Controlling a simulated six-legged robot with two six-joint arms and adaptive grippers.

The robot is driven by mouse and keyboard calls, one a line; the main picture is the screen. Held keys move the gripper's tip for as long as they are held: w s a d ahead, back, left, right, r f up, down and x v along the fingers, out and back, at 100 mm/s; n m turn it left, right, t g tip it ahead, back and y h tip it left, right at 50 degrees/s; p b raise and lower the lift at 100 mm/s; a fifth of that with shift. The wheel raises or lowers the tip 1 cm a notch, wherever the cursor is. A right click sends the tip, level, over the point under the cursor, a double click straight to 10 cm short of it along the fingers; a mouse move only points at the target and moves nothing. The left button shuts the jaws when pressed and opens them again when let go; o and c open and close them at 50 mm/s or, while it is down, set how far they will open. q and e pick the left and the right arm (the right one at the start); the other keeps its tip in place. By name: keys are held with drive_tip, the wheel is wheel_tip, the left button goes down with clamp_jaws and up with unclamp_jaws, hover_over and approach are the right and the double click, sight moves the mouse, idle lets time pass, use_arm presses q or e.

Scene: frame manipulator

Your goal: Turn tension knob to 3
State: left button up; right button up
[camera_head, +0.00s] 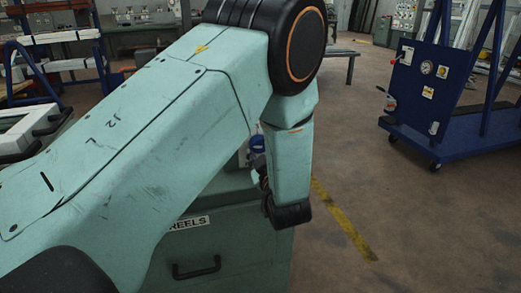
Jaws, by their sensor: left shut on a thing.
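My left arm comes in from the left and fills the middle of the view. My left gripper (263,176) shows only as a small dark part beside the arm's last link, above the green cabinet (240,255). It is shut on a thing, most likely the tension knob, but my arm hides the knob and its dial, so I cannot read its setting. A small blue and white part (256,145) shows just above the gripper. My right gripper is not in view.
The cabinet has a "REELS" label (188,223) and a black handle (196,268). A blue wheeled frame (450,110) with a gauge stands at the right. Open floor with a yellow line (343,220) lies right of the cabinet. Workbenches stand at the back.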

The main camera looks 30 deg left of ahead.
use_arm(q)
drive_tip(key=shift+c, duration=0.3)
drive_tip(key=m+p, duration=0.4)
drive_tip(key=shift+r, duration=0.3)
drive_tip(key=m+p, duration=0.3)
drive_tip(key=shift+g, duration=0.3)
drive_tip(key=m+p, duration=0.3)
drive_tip(key=m, duration=0.1)
drive_tip(key=shift+w+d+m, duration=0.1)
drive_tip(key=shift+w+m, duration=0.05)
drive_tip(key=shift+m, duration=0.15)
drive_tip(key=shift+m+g+p, duration=0.3)
drive_tip(key=shift+m+p, duration=0.4)
drive_tip(key=shift+m, duration=1.1)
drive_tip(key=shift+w, duration=0.1)
drive_tip(key=o, duration=1.2)
drive_tip(key=shift+f, duration=0.1)
drive_tip(key=shift+c, duration=0.2)
drive_tip(key=shift+d, duration=0.1)
